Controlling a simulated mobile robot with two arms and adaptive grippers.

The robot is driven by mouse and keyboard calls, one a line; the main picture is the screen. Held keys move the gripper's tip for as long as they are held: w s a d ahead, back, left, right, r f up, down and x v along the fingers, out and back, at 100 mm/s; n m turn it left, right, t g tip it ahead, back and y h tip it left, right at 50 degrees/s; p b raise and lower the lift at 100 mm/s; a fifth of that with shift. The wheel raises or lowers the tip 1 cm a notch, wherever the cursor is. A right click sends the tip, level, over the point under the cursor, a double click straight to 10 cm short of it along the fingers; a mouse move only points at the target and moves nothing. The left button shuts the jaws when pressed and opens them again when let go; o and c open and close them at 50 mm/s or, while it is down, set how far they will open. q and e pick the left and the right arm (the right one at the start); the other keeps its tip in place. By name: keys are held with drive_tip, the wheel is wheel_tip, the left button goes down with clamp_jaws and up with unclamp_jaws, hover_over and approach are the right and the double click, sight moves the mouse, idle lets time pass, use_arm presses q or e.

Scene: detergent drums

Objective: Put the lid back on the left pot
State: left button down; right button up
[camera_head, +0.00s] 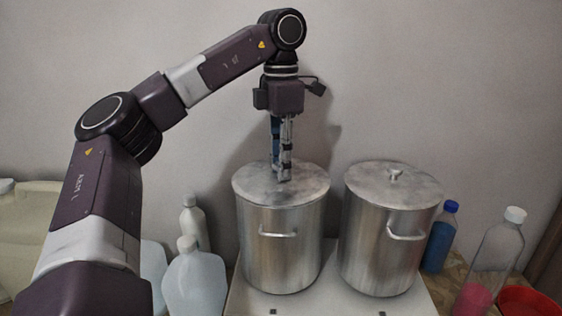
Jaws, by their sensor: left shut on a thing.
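The left pot (281,255) is a tall metal pot with a handle on its front. Its flat round lid (308,185) lies over the pot's top and looks level. My left gripper (284,178) points straight down at the lid's middle and is shut on the lid's knob, which the fingers hide. I cannot tell whether the lid rests fully on the rim. The right gripper does not show.
A second metal pot (385,250) with its lid on stands close to the right, on the same white surface (330,290). White bottles (195,280) stand at the left. A blue bottle (440,238), a clear bottle (492,255) and a red bowl (530,301) are at the right. A wall is behind.

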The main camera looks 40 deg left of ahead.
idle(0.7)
use_arm(q)
drive_tip(key=c, duration=1.6)
unclamp_jaws()
drive_tip(key=shift+o, duration=0.7)
drive_tip(key=o, duration=0.4)
drive_tip(key=shift+r, duration=3.45)
